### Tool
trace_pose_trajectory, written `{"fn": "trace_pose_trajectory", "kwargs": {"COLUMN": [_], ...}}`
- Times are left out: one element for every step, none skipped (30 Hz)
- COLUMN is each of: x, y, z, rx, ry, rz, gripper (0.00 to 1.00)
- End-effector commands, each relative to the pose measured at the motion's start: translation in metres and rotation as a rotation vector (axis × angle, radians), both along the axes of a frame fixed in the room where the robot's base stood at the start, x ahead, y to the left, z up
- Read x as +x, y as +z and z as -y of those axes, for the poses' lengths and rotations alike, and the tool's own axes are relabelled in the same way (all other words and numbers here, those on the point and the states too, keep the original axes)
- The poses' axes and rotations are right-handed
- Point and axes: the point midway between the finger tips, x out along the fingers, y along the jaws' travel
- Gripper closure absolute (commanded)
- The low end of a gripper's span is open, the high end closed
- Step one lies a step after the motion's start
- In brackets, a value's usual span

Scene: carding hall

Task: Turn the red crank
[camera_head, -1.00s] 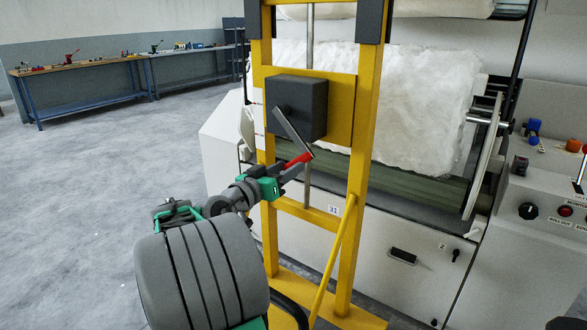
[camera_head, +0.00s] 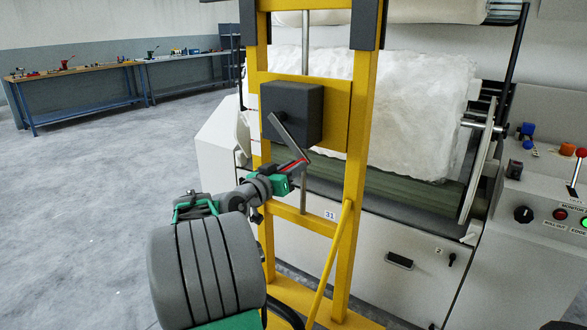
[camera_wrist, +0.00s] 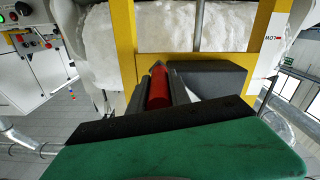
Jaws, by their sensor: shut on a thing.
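The red crank handle (camera_head: 292,164) sits at the lower end of a grey crank arm (camera_head: 287,136). The crank arm slants down to the right from a dark grey box (camera_head: 300,112) on a yellow frame. My gripper (camera_head: 294,168) is at the handle, below the box, and is shut on it. In the wrist view the red handle (camera_wrist: 159,89) lies between the two dark fingers of my gripper (camera_wrist: 160,94). Much of the handle is hidden by the fingers in the head view.
The yellow frame (camera_head: 358,150) stands close in front, with a diagonal yellow brace (camera_head: 331,255). Behind it is a machine with white fibre (camera_head: 415,115) and a control panel (camera_head: 545,205) at right. Workbenches (camera_head: 75,70) stand far left. The floor at left is clear.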

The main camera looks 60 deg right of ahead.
Motion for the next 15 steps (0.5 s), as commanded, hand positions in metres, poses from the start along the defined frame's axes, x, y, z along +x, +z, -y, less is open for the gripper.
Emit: {"fn": "trace_pose_trajectory", "kwargs": {"x": [0.0,0.0,0.0,0.0001,0.0001,0.0001,0.0001,0.0001,0.0001,0.0001,0.0001,0.0001,0.0001,0.0001,0.0001], "y": [-0.0001,-0.0002,-0.0001,-0.0002,-0.0002,-0.0002,-0.0002,-0.0002,-0.0002,-0.0003,-0.0003,-0.0003,-0.0003,-0.0003,-0.0003], "z": [-0.0001,-0.0001,-0.0001,-0.0002,-0.0002,-0.0002,-0.0002,-0.0002,-0.0002,-0.0002,-0.0002,-0.0002,-0.0002,-0.0002,-0.0002], "rx": [0.0,0.0,0.0,0.0,0.0,0.0,0.0,0.0,0.0,0.001,0.001,0.001,0.001,0.001,0.001], "ry": [0.0,0.0,0.0,0.0,0.0,0.0,0.0,0.0,0.0,0.0,0.0,0.0,0.0,0.0,0.0], "rz": [0.0,0.0,0.0,0.0,0.0,0.0,0.0,0.0,0.0,0.0,0.0,0.0,0.0,0.0,0.0], "gripper": [0.92,0.94,0.98,1.0,1.0,1.0,1.0,1.0,1.0,1.0,1.0,1.0,1.0,1.0,1.0]}}
